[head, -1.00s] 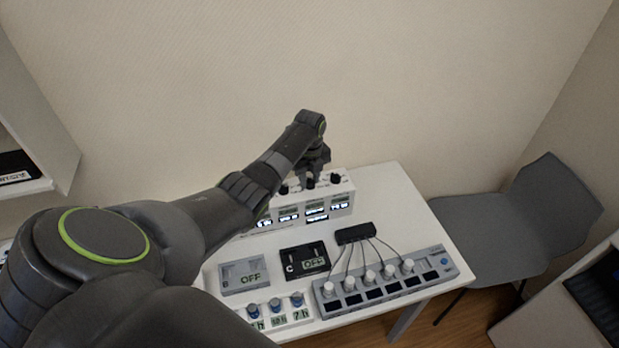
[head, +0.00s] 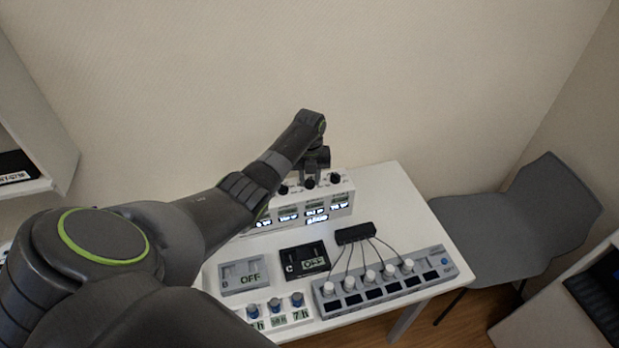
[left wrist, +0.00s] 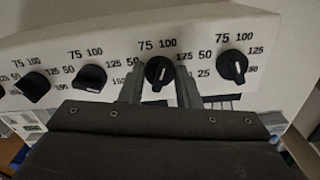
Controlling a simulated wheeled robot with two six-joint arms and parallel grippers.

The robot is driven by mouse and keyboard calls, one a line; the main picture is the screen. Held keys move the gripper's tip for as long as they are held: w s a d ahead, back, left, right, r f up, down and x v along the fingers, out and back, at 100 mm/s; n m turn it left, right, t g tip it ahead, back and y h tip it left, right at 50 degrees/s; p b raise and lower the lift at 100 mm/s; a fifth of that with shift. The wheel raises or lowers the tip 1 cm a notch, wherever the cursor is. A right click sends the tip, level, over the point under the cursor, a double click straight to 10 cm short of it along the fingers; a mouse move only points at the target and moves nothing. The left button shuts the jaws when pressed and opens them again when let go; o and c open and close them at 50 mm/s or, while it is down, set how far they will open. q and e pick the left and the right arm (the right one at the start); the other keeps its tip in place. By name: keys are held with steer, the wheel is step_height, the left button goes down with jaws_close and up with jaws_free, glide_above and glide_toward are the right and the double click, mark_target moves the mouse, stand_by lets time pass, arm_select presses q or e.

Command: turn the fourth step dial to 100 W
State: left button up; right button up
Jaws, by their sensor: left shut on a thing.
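A white box (head: 300,212) with a row of black dials on top and lit displays on its front stands at the back of the table. In the left wrist view, the dials carry printed numbers such as 75, 100 and 125. My left gripper (head: 313,174) is at the row. In the wrist view its fingers (left wrist: 160,88) are shut on the second dial from the right (left wrist: 158,72), one on each side. The right-end dial (left wrist: 232,66) is free. My right gripper is not in view.
A grey panel with white knobs (head: 385,285), a black hub with cables (head: 355,233), a black switch box (head: 304,261) and a grey one (head: 243,276) stand nearer on the white table (head: 405,215). A grey chair (head: 520,205) stands at right.

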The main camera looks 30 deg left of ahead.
arm_select(q)
steer(key=o, duration=1)
steer(key=shift+c, duration=0.2)
steer(key=shift+r, duration=0.1)
step_height(320, 180, up, 10)
steer(key=b, duration=0.2)
step_height(320, 180, up, 6)
steer(key=p, duration=0.2)
glide_above(310, 179)
steer(key=shift+s+r+p, duration=0.1)
steer(key=shift+r+p, duration=0.35)
steer(key=shift+r, duration=0.2)
steer(key=shift+f, duration=0.15)
